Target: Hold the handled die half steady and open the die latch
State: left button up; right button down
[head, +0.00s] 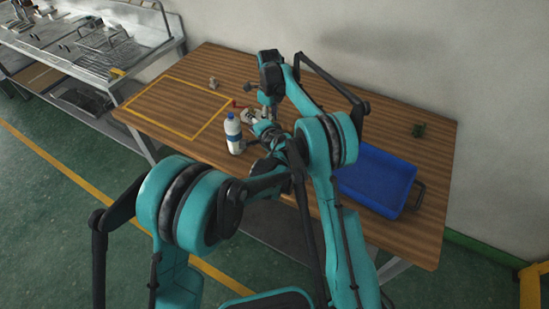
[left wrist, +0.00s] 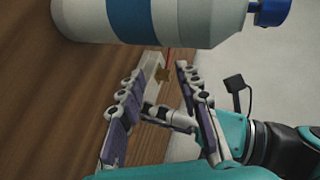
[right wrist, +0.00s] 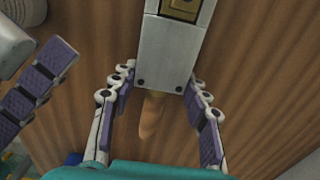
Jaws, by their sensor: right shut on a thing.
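The die (right wrist: 168,50) is a pale grey block with a brass latch part (right wrist: 183,8) at the top of the right wrist view. Its wooden handle (right wrist: 152,115) lies between my right gripper's fingers. My right gripper (right wrist: 158,80) is shut on this handled half. The arms hide part of the die.
A white and blue bottle (head: 234,136) stands close to the left gripper and crosses the top of the left wrist view (left wrist: 150,20). A blue bin (head: 378,172) lies right on the table. The yellow taped area (head: 180,107) at left is clear. A small item (head: 213,83) stands behind.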

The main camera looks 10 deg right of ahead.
pick_arm(q)
jog(key=s+d+f+n+g+h, duration=0.1)
jog(key=s+h, duration=0.1)
jog(key=s, duration=0.2)
jog(key=s+d+f+n+g+h, duration=0.1)
jog(key=s+d+g, duration=0.1)
jog(key=s, duration=0.3)
jog(key=s+d+f+n+g+h, duration=0.1)
jog(key=s+g+h, duration=0.1)
jog(key=s, duration=0.2)
jog(key=shift+s+d+f+h, duration=0.15)
jog(key=shift+d+f+h, duration=0.15)
jog(key=shift+d+f, duration=0.1)
jog(key=shift+c, duration=0.3)
